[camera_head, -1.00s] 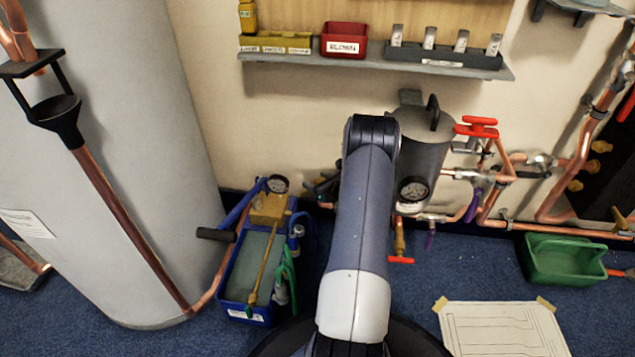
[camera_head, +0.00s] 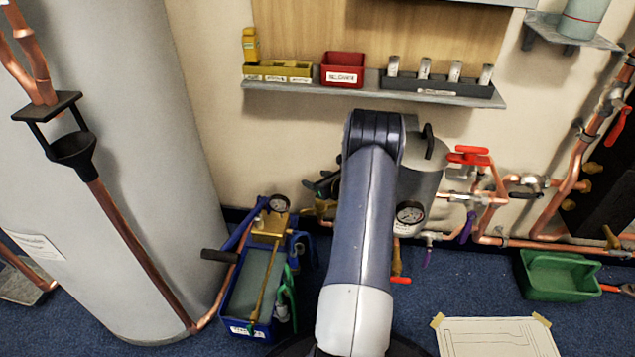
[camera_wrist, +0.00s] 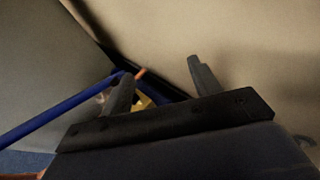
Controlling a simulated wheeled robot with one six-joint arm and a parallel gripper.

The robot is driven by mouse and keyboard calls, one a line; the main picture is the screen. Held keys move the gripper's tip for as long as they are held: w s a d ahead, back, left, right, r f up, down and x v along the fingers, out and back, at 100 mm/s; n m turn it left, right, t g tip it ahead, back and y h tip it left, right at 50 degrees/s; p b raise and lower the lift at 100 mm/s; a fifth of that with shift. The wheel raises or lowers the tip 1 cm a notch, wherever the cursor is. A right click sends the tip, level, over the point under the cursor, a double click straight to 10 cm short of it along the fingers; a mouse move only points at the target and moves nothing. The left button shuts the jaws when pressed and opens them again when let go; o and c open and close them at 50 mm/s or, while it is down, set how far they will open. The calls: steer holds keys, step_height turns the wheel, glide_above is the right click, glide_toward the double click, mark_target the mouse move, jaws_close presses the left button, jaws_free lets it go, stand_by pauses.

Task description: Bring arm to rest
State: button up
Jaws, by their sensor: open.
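My gripper (camera_wrist: 160,84) shows in the wrist view with its two dark fingers spread apart. Nothing is between them. It faces a plain pale wall, with a blue handle (camera_wrist: 62,118) of the pump unit behind its left finger. In the head view my arm rises from the bottom middle and bends at a dark joint in front of the grey cylinder. Most of the gripper is hidden there behind the arm, though a dark part shows at its left.
A blue pump unit (camera_head: 243,318) with a gauge stands left of my arm, beside a large grey tank (camera_head: 130,220). Right are a grey cylinder (camera_head: 425,175), copper pipes with red valve handles (camera_head: 468,155) and a green tray (camera_head: 556,280). A shelf (camera_head: 440,97) holds bins above.

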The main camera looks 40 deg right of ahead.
mark_target(317, 200)
steer(key=shift+f, duration=0.15)
step_height(317, 200, down, 10)
steer(key=b, duration=0.4)
steer(key=shift+b, duration=0.3)
steer(key=shift+r, duration=0.4)
steer(key=shift+r, duration=0.1)
step_height(317, 200, up, 10)
steer(key=p, duration=0.5)
step_height(317, 200, down, 12)
steer(key=b, duration=0.5)
steer(key=shift+r, duration=0.25)
step_height(317, 200, up, 9)
steer(key=p, duration=0.4)
steer(key=shift+r, duration=0.15)
steer(key=s+a+n+y+p, duration=0.1)
steer(key=a+n+y, duration=0.1)
steer(key=a, duration=0.4)
